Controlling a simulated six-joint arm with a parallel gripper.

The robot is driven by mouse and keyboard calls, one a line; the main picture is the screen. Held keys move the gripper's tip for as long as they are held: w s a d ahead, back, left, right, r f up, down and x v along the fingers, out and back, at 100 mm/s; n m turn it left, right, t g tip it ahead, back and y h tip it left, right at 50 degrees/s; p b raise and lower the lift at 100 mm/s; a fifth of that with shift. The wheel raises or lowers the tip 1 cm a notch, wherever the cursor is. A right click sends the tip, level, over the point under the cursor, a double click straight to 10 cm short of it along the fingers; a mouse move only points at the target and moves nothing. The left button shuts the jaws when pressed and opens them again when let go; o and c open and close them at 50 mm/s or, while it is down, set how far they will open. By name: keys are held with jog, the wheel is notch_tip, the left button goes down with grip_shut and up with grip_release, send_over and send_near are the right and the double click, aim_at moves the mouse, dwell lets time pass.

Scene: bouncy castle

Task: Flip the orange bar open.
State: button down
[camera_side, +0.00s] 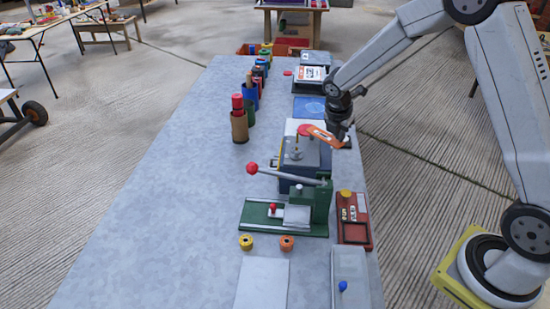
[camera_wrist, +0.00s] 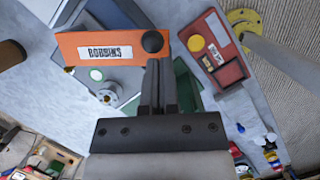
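The orange bar (camera_side: 322,137) lies slantwise over the grey device (camera_side: 300,152) in the side view. The knob shows beyond the tips, and I see nothing between the fingers. Whether they touch the bar is unclear.
A green press (camera_side: 285,217) with a red-tipped lever (camera_side: 252,168) stands just in front of the device. A red tray (camera_side: 354,220) lies to its right. Coloured cylinders (camera_side: 239,120) line the left at the back. The table's left side (camera_side: 150,190) is clear.

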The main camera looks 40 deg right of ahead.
jog(key=shift+s+a+r, duration=0.15)
jog(key=shift+s+a, duration=0.05)
jog(key=shift+a, duration=0.45)
jog(key=s+a+v, duration=0.1)
jog(key=a+v, duration=0.1)
jog(key=v, duration=0.9)
jog(key=shift+f, duration=0.2)
jog(key=s+a+f+m+t+y, duration=0.1)
jog(key=s+a+f+m, duration=0.1)
jog(key=s+m, duration=0.6)
jog(key=s+a+f+m+t+y, duration=0.1)
jog(key=s+a+f+m+y, duration=0.1)
jog(key=s+m, duration=0.6)
notch_tip(320, 180, down, 3)
jog(key=a+m, duration=0.1)
jog(key=m, duration=0.3)
